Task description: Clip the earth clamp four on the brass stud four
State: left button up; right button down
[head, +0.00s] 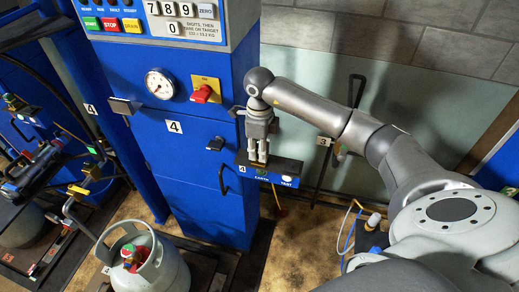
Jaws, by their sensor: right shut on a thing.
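Brass stud four cannot be made out clearly; the fingers cover that spot. I cannot tell whether the clamp touches the stud. My left gripper is not in view.
The blue cabinet (190,190) carries a red-handled switch (202,94) and a gauge (159,84). A grey gas cylinder (165,270) stands at the front left. A vertical black pipe (322,175) is right of the box. A blue and a white hose (350,228) lie near my arm.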

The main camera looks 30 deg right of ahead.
jog(key=shift+f+b, duration=0.5)
jog(key=shift+f, duration=0.1)
jog(key=c, duration=1.2)
grip_release()
jog(key=shift+o, duration=0.2)
jog(key=shift+r, duration=0.1)
notch_tip(320, 180, up, 12)
jog(key=shift+f, duration=0.1)
